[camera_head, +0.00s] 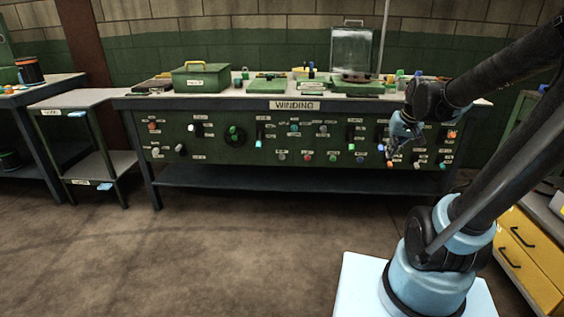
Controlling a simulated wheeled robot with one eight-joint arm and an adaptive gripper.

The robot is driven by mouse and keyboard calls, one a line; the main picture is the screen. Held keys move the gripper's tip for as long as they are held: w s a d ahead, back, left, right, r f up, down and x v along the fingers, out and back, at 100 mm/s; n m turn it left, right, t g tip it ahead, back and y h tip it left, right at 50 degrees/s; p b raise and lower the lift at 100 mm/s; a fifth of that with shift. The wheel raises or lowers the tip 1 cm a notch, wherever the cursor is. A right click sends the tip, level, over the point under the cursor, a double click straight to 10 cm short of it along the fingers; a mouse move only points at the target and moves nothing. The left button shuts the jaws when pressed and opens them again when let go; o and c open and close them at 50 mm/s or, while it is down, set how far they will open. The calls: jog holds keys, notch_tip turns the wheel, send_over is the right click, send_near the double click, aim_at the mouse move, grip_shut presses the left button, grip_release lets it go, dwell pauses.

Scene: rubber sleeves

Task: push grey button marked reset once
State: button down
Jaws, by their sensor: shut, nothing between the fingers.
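A green control panel (215,145) under the bench marked WINDING carries several buttons, knobs and switches with small white labels. The labels are too small to read, so I cannot tell which button is marked reset. My gripper (391,153) is shut and empty, in front of the panel's right part. It appears close above an orange button (390,164); whether it touches the panel cannot be told. My gripper and wrist hide some of the controls there.
The bench top (225,102) holds a green box (202,77), a glass-sided case (354,50) and small parts. A low shelf stand (88,97) is at the left. A yellow drawer unit (528,250) is at the right. The floor (230,250) in front is clear.

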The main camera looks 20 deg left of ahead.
aim_at(282, 158)
jog(key=w+a+f+n+t+y, duration=0.15)
jog(key=w+a+f, duration=0.25)
jog(key=w+a, duration=0.85)
jog(key=w+a+f+n+t+y, duration=0.15)
jog(key=w+a+f, duration=0.35)
jog(key=w+a, duration=0.75)
jog(key=w+a+f+n+y, duration=0.1)
jog(key=a+f+y, duration=0.1)
jog(key=a+f, duration=1)
jog(key=w+a+f+n+y, duration=0.1)
jog(key=w+a+f+y, duration=0.1)
jog(key=a+f, duration=0.9)
notch_tip(282, 158, down, 3)
jog(key=shift+w+a+r+y, duration=0.1)
jog(key=shift+w+a+y, duration=0.15)
jog(key=shift+a+y, duration=0.1)
jog(key=shift+w+a, duration=0.35)
jog(key=shift+w, duration=1.1)
jog(key=shift+w+a, duration=0.3)
jog(key=shift+w, duration=1.1)
jog(key=shift+w+a, duration=0.35)
jog(key=shift+w, duration=1.1)
